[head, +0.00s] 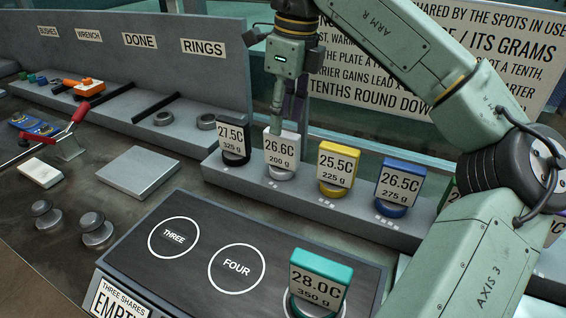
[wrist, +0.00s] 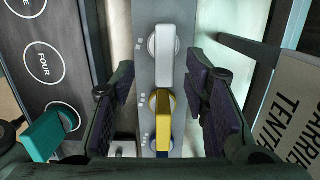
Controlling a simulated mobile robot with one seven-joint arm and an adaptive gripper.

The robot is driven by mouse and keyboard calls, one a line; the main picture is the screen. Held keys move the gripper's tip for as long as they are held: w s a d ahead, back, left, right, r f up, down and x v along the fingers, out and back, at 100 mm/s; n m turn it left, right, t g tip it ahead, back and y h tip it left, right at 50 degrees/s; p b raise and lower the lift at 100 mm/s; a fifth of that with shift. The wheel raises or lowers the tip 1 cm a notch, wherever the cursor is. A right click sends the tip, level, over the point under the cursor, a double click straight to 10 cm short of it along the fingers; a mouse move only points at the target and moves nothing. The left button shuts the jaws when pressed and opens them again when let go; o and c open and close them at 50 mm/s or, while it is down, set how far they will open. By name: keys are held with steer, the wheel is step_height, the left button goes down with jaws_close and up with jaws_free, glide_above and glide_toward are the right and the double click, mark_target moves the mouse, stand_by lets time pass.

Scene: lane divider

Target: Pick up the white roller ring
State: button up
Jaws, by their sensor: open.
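The white roller ring (head: 281,173) sits on the grey rack, with an upright white card reading 26.6C, 200 g on it. It stands between the black ring (head: 234,157) and the yellow ring (head: 333,187). My gripper (head: 286,110) is above the rack, over or just behind the white card; the exact gap is hard to tell. In the wrist view my gripper (wrist: 162,88) is open and empty, its dark pads on either side of the rack strip. There the white ring (wrist: 154,45) with its card lies toward the top, and the yellow one lower down.
The blue ring (head: 390,208) stands right of the yellow one. A teal ring and card (head: 318,278) stand on the dark plate (head: 205,215), whose spots THREE and FOUR are bare. The RINGS bay (head: 206,122) holds dark rings. A lettered sign (head: 440,60) stands behind.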

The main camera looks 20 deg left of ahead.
mark_target(282, 138)
steer(key=shift+w+a+f+p, duration=0.1)
steer(key=shift+f+p, duration=0.15)
steer(key=shift+f, duration=0.75)
steer(key=shift+w+a+f+p, duration=0.15)
steer(key=shift+f+p, duration=0.1)
steer(key=shift+f, duration=0.7)
steer(key=shift+w+a+f+p, duration=0.1)
steer(key=shift+f+p, duration=0.15)
steer(key=shift+f, duration=0.75)
steer(key=shift+c, duration=0.4)
jaws_close()
